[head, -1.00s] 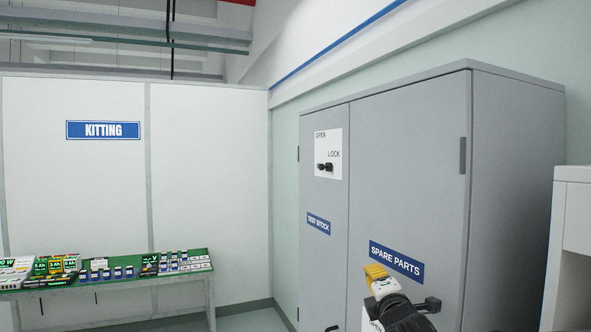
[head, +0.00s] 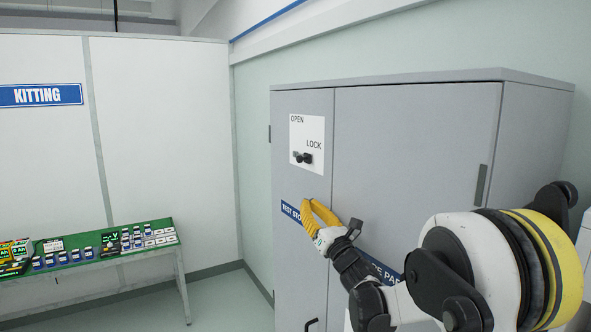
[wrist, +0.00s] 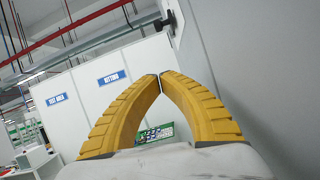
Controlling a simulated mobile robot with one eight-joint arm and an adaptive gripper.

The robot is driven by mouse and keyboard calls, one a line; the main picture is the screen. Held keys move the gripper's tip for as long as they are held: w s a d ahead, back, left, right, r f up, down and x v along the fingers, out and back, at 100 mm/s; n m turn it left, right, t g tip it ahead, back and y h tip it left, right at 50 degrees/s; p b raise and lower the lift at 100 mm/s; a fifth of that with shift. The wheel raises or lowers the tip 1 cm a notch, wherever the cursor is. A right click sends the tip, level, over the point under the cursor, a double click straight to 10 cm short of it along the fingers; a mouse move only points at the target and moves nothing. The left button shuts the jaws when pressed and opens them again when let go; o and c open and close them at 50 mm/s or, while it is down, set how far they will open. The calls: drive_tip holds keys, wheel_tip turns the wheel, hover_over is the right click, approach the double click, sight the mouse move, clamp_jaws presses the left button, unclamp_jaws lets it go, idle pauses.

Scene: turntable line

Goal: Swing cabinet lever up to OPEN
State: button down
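The cabinet lever (head: 303,157) is a short black handle on a white plate (head: 316,132) on the grey cabinet's left door. It lies about level, below the word LOCK; OPEN is printed at the plate's upper left. My gripper (head: 307,203) has yellow fingers and is in front of the left door, below the lever and apart from it. In the wrist view the fingertips (wrist: 160,77) meet with nothing between them. A black fitting, apparently the lever (wrist: 169,20), shows beyond the fingertips, at the top of that view.
The grey cabinet (head: 400,130) stands at the right, with a dark handle (head: 481,185) on its right door. A green-topped table (head: 75,262) with small goods stands at the left by white KITTING panels (head: 160,130). Floor (head: 232,300) is clear between table and cabinet.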

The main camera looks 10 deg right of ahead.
sight(298, 157)
drive_tip(key=w+a+r+p, duration=0.1)
drive_tip(key=w+r+p, duration=0.3)
drive_tip(key=w+r, duration=0.3)
drive_tip(key=shift+x, duration=0.95)
drive_tip(key=shift+a, duration=0.1)
drive_tip(key=shift+s+r, duration=0.2)
drive_tip(key=shift+r, duration=0.1)
